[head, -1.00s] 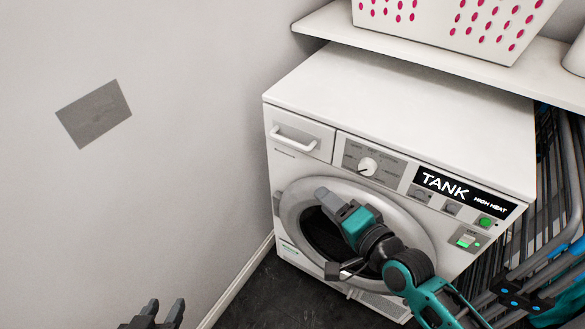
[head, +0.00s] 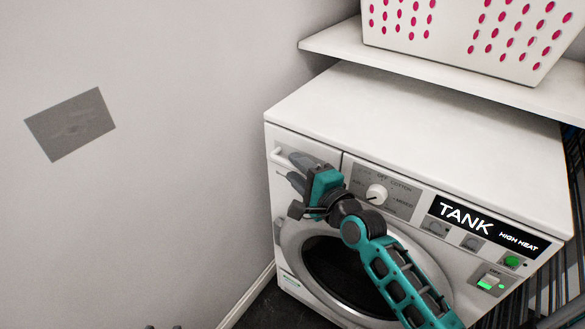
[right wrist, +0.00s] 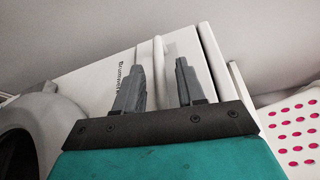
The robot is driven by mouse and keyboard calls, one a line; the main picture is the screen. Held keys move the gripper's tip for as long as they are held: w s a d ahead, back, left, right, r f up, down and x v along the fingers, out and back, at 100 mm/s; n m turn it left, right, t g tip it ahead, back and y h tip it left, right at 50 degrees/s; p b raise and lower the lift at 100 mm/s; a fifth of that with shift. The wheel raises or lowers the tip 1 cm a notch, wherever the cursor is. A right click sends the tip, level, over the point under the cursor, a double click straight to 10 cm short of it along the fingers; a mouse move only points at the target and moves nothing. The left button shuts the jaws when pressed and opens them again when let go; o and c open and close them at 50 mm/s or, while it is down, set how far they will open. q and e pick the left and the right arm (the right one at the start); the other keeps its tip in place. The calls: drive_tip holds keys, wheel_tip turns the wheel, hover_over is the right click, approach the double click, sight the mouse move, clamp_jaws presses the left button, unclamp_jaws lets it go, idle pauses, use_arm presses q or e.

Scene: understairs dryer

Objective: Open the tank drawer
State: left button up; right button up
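The tank drawer (head: 312,146) is the white panel at the upper left of the dryer front, and it looks flush and shut. Its white bar handle (head: 277,155) shows at the left end; my right gripper hides the rest. My right gripper (head: 294,170) is in front of the handle. In the right wrist view its fingers (right wrist: 158,85) are apart, with the pale handle bar (right wrist: 158,58) appearing between them. I cannot tell whether they touch it. Only the fingertips of my left gripper (head: 163,327) show at the bottom edge, apart and empty.
The white dryer (head: 420,130) has a dial (head: 376,194), buttons and a TANK display (head: 487,224) right of the drawer, with a round door below. A shelf (head: 430,72) with a pink-dotted basket (head: 460,30) overhangs behind. The grey wall (head: 150,220) is at left.

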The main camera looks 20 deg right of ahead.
drive_tip(key=shift+x, duration=1.2)
drive_tip(key=shift+c, duration=0.3)
drive_tip(key=shift+d, duration=0.1)
clamp_jaws()
